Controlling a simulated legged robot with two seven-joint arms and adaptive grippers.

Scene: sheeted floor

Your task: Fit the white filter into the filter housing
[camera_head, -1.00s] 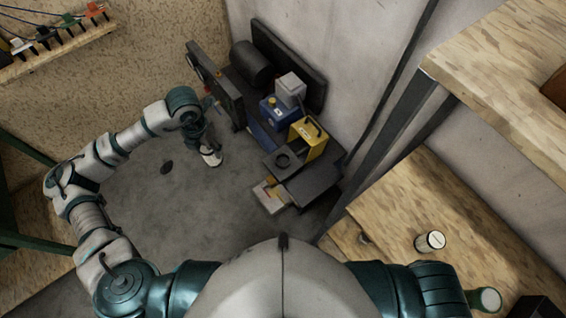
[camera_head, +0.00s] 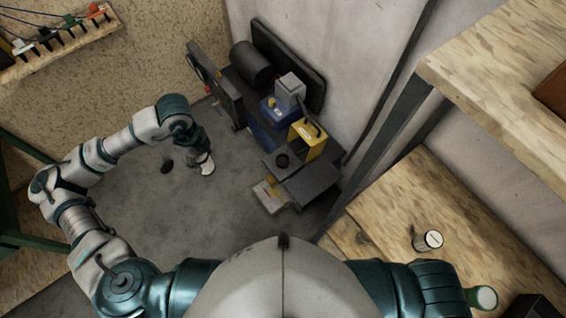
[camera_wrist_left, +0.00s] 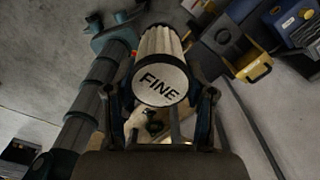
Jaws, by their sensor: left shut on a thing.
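The white pleated filter (camera_wrist_left: 160,75), its end face marked "FINE", is held between the two fingers of my left gripper (camera_wrist_left: 163,104). In the head view my left gripper (camera_head: 199,156) is above the grey floor, left of the machine, and a pale end of the filter (camera_head: 207,167) shows below it. My right gripper is out of view.
The machine carries a yellow frame (camera_head: 308,138) and a blue box (camera_head: 273,110). Another white cylinder (camera_head: 428,241) stands on the wooden bench (camera_head: 405,205) at right. Floor left of the machine is mostly clear.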

